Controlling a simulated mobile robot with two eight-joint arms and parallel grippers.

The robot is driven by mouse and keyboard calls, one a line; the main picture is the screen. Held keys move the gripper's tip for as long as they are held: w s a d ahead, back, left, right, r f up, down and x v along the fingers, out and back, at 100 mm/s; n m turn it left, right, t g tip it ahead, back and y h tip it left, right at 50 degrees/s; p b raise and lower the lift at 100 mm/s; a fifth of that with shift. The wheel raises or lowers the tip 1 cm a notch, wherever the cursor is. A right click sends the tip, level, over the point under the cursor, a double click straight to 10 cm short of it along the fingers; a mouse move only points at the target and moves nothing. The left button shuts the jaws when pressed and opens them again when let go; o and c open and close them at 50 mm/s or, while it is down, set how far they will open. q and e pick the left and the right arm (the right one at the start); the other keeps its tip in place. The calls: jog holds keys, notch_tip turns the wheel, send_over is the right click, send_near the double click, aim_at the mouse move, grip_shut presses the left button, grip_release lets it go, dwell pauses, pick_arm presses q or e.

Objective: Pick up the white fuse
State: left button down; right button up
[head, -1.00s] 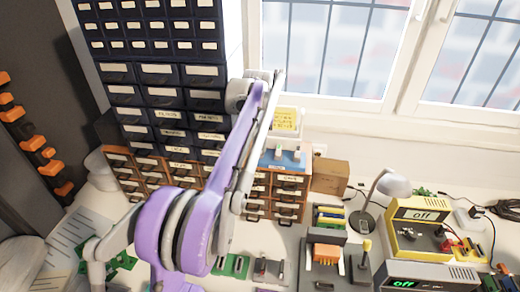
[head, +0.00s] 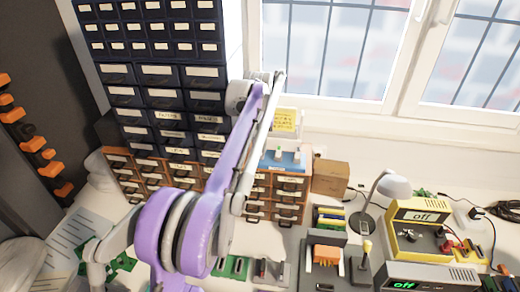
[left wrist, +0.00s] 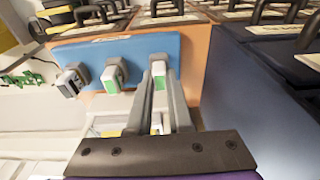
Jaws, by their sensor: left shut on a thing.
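In the left wrist view, my left gripper (left wrist: 162,100) is shut on a white fuse with a green mark (left wrist: 159,76). The held fuse is at the right end of a blue holder (left wrist: 150,48); I cannot tell whether it is still seated. A similar white fuse with a green face (left wrist: 114,74) is beside it on the left, and a grey and black one (left wrist: 72,82) is farther left. In the head view the blue holder (head: 286,164) sits on the brown drawers, partly behind my left arm, which hides the gripper. My right gripper is not in view.
A tall dark drawer cabinet (head: 165,75) stands directly left of the holder. A cardboard box (head: 331,177), a lamp (head: 394,185) and a yellow power supply (head: 420,230) stand to the right. The window is behind.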

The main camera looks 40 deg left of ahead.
aim_at(260, 147)
pick_arm(q)
jog(key=shift+r, duration=0.1)
notch_tip(260, 147, up, 10)
jog(key=p, duration=0.1)
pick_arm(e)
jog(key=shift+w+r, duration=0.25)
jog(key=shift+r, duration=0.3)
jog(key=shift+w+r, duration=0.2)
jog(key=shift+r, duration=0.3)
